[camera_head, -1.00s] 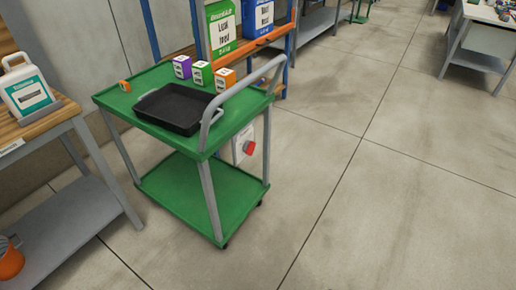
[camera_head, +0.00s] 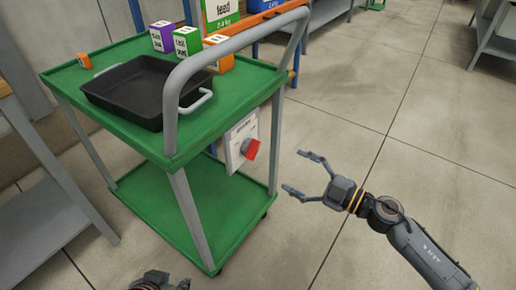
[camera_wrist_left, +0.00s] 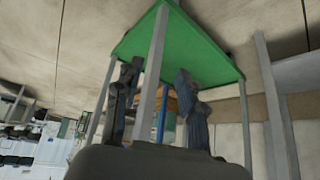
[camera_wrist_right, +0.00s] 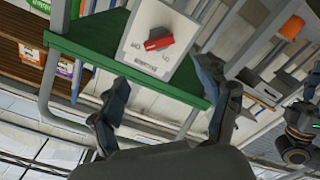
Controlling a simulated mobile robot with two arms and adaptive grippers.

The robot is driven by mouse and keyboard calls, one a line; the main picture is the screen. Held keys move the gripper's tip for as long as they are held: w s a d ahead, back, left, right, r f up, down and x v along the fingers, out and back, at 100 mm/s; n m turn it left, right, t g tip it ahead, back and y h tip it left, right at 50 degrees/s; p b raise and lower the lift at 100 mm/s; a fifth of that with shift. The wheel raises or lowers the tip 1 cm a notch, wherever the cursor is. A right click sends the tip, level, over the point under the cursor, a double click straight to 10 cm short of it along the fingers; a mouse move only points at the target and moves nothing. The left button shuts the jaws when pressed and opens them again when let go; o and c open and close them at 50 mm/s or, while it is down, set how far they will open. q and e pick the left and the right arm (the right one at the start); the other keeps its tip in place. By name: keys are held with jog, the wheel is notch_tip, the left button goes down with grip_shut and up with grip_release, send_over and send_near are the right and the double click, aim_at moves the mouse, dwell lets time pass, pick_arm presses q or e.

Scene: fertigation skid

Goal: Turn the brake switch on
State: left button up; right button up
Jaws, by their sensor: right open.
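The brake switch is a red knob (camera_head: 250,149) on a pale plate (camera_head: 236,137) at the green cart's right end, below the top shelf. In the right wrist view the knob (camera_wrist_right: 158,42) lies nearly level across the plate; the lettering is too small to read surely. My right gripper (camera_head: 293,171) is open and empty, to the right of the knob and apart from it. My left gripper (camera_head: 162,283) shows only partly at the bottom edge of the head view.
The green cart (camera_head: 119,137) carries a black tray (camera_head: 135,85), several small boxes and a grey push handle (camera_head: 225,45) above the switch. A grey table (camera_head: 45,195) stands at left. The floor (camera_head: 420,130) to the right is clear.

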aim_at(256, 151)
jog(key=x, duration=0.7)
jog(key=shift+w+a+r+b, duration=0.1)
jog(key=shift+a+b, duration=0.1)
jog(key=shift+b, duration=0.1)
jog(key=b+x, duration=0.1)
jog(key=x, duration=0.4)
jog(key=shift+a, duration=0.1)
jog(key=shift+w+a, duration=0.3)
jog(key=shift+a, duration=0.1)
pick_arm(q)
jog(key=w+d+r+t+h, duration=0.1)
jog(key=w+d+r+t, duration=0.1)
jog(key=w+r+t, duration=0.2)
jog(key=w, duration=0.2)
jog(key=shift+w+d+r+t, duration=0.25)
jog(key=shift+w+r+t, duration=0.05)
jog(key=shift+w+r, duration=0.1)
pick_arm(e)
jog(key=c, duration=1.2)
pick_arm(q)
jog(key=shift+s, duration=0.1)
